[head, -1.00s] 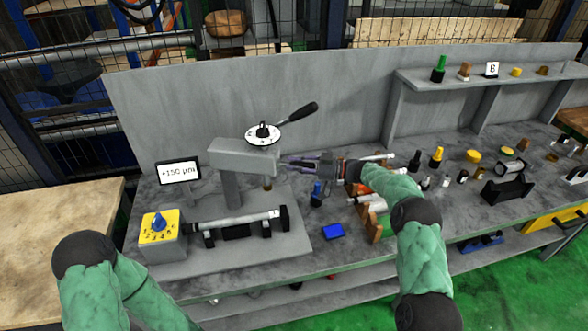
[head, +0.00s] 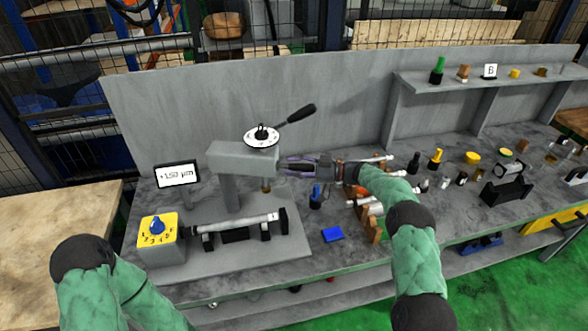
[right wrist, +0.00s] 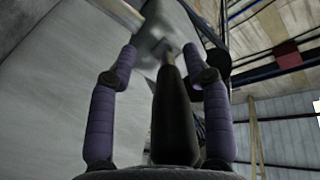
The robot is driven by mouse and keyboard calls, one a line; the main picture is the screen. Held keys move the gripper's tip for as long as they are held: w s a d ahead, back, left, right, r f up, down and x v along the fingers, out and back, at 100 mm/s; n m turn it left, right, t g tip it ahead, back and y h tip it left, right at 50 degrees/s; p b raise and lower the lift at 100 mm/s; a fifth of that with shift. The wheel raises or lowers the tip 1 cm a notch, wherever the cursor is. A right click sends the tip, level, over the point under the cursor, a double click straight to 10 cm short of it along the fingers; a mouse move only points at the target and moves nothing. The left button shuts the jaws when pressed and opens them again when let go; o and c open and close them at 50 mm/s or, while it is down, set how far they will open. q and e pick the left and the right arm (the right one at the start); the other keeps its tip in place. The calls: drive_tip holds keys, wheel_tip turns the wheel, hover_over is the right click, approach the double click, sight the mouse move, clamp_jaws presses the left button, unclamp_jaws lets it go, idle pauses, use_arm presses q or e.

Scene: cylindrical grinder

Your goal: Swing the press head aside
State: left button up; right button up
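The grey press head (head: 240,158) sits on its upright column (head: 229,192), with a white dial (head: 262,135) and a black-gripped lever (head: 297,115) on top. My right gripper (head: 285,167) is at the head's right end, pointing left. In the right wrist view a black tapered handle (right wrist: 174,110) runs between the two purple fingers, its far end meeting a grey part. The right gripper is open around this handle, with gaps visible beside it. In the head view the gripper hides the handle. My left arm shows at the lower left; its gripper is out of view.
A shaft (head: 235,222) lies on supports under the head. A yellow dial box (head: 158,232) and a display (head: 177,175) stand left. A blue block (head: 333,234) and a blue-topped piece (head: 316,196) are nearby. A back panel (head: 190,110) rises behind the bench.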

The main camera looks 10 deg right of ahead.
drive_tip(key=shift+s+d+r, duration=0.1)
drive_tip(key=shift+d+r, duration=0.05)
drive_tip(key=v, duration=1.1)
drive_tip(key=shift+d, duration=0.35)
drive_tip(key=shift+s, duration=0.1)
